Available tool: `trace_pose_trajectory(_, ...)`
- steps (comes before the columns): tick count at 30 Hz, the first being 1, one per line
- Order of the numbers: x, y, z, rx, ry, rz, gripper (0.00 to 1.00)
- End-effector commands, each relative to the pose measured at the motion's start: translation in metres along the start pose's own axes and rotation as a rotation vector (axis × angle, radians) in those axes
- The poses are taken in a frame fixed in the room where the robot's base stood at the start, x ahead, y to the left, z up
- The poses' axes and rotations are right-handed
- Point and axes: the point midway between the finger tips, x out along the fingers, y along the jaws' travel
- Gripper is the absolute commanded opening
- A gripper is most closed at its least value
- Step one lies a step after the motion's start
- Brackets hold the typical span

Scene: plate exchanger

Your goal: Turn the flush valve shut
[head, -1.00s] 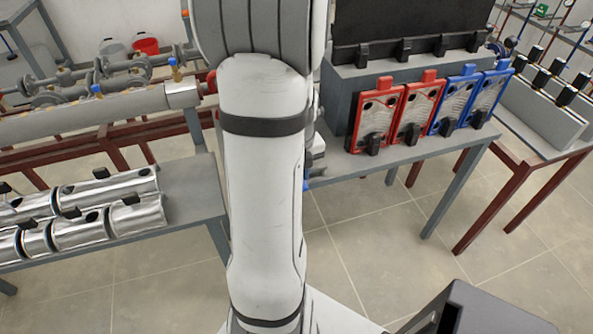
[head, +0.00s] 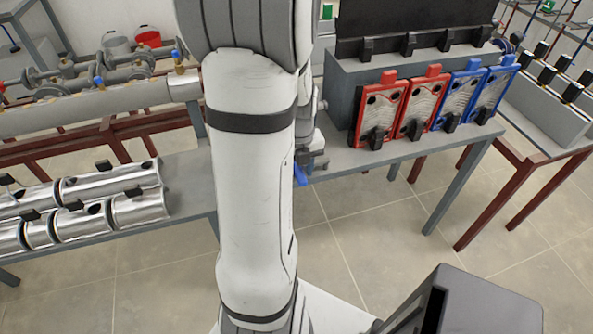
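A blue lever-like part (head: 300,175) shows just right of my arm, at the front left end of the bench with the plates. It slants, and my arm hides part of what is around it. Grey fittings (head: 318,152) sit just above it. I cannot tell for sure whether this is the flush valve. Another small valve with a blue top (head: 178,56) stands on the pipe at the left.
Red plates (head: 378,112) and blue plates (head: 458,95) stand on the grey bench (head: 345,160). Metal cylinders (head: 110,185) lie on a table at the left. A red-legged table (head: 530,150) stands at the right. Tiled floor (head: 350,235) is open in front.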

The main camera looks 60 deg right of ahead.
Motion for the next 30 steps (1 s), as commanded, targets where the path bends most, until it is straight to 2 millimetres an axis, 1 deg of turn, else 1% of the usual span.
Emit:
trace_pose_trajectory(7,-0.001,-0.001,0.001,0.000,-0.003,-0.003,0.45)
trace_pose_trajectory(9,-0.004,-0.002,0.001,0.000,-0.004,-0.003,0.45)
trace_pose_trajectory(11,-0.011,-0.002,0.002,0.000,-0.007,-0.005,0.45)
trace_pose_trajectory(18,-0.052,-0.001,0.002,0.000,-0.008,-0.005,0.45)
trace_pose_trajectory(21,-0.066,-0.001,0.001,0.000,-0.007,-0.004,0.45)
trace_pose_trajectory(25,-0.076,-0.001,0.001,0.001,-0.004,-0.003,0.45)
trace_pose_trajectory(30,-0.079,-0.001,0.000,0.001,-0.002,-0.002,0.45)
